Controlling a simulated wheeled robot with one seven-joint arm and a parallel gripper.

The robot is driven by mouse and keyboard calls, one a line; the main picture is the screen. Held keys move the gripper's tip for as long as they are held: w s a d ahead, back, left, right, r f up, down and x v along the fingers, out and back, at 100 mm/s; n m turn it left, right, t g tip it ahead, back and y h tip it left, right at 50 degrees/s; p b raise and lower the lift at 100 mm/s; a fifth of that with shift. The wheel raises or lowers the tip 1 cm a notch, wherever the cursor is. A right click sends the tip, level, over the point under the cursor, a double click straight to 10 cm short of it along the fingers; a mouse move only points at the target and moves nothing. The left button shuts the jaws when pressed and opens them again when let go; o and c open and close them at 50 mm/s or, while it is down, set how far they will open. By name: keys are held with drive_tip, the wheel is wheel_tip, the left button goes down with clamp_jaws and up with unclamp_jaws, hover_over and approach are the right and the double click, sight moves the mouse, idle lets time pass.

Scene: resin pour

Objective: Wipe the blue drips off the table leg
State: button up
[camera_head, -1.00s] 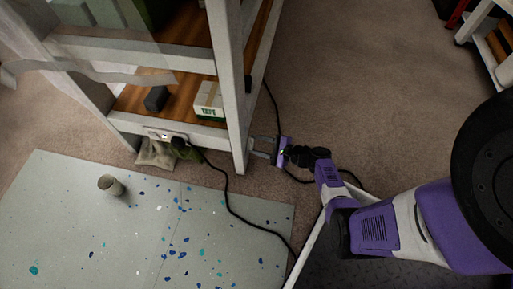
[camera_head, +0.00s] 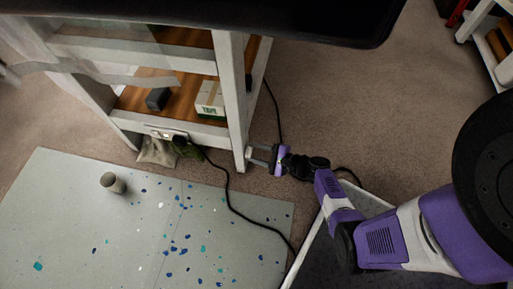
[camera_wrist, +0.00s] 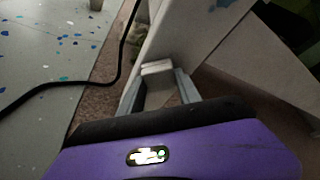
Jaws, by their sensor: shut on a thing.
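The white table leg (camera_head: 234,110) stands at the front right corner of the shelved table in the head view; the pale leg (camera_wrist: 185,40) fills the upper middle of the wrist view. A small blue mark (camera_wrist: 223,3) shows at the top edge of the wrist view, on a pale surface. My gripper (camera_head: 252,157) is low at the foot of the leg, on its right side. In the wrist view my gripper (camera_wrist: 160,80) is shut on a small pale block (camera_wrist: 157,69), against or very near the leg. I cannot tell what the block is.
A black cable (camera_head: 232,205) runs past the leg's foot and over the speckled grey mat (camera_head: 70,220). A cup (camera_head: 112,184) stands on the mat. A cloth bag (camera_head: 157,151) lies by the lower shelf, which holds a tape box (camera_head: 210,99).

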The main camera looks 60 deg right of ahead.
sight(248, 141)
drive_tip(key=d, duration=0.1)
drive_tip(key=w+d+b, duration=0.1)
drive_tip(key=d, duration=0.2)
drive_tip(key=shift+w+r, duration=0.15)
drive_tip(key=shift+w, duration=0.2)
idle(0.8)
drive_tip(key=shift+s+a, duration=0.1)
drive_tip(key=shift+a, duration=0.25)
drive_tip(key=a, duration=0.1)
drive_tip(key=s+a+p, duration=0.1)
drive_tip(key=a, duration=0.1)
drive_tip(key=s+a, duration=0.1)
drive_tip(key=a, duration=0.1)
drive_tip(key=shift+s, duration=0.15)
idle(0.4)
drive_tip(key=s+d, duration=0.2)
drive_tip(key=s, duration=0.3)
drive_tip(key=shift+s, duration=0.35)
